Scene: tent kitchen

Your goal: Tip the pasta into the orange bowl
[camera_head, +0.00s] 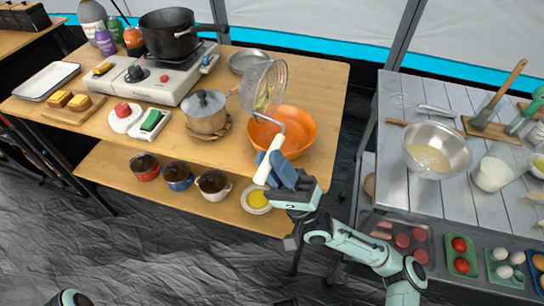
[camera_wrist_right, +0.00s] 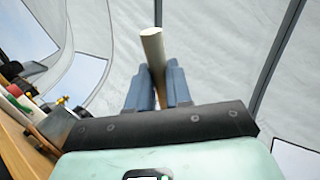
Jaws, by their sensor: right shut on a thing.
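The orange bowl (camera_head: 300,133) stands on the wooden table near its right front edge. My right gripper (camera_head: 276,172) is shut on the white handle (camera_head: 268,163) of a mesh strainer (camera_head: 263,86). The strainer is tilted, with its basket over the bowl's back left side. Yellowish pasta (camera_head: 264,98) shows through the mesh; I cannot tell if any lies in the bowl. In the right wrist view, the handle (camera_wrist_right: 153,48) sits between the blue fingers. My left gripper is out of view; only a bit of my left arm shows at the bottom left.
A lidded pot (camera_head: 206,112) stands left of the bowl, and a metal pan (camera_head: 247,61) lies behind the strainer. A stove (camera_head: 150,82) carries a black pot (camera_head: 169,34). A grey table (camera_head: 440,105) with a metal bowl (camera_head: 436,150) is on the right, across a gap.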

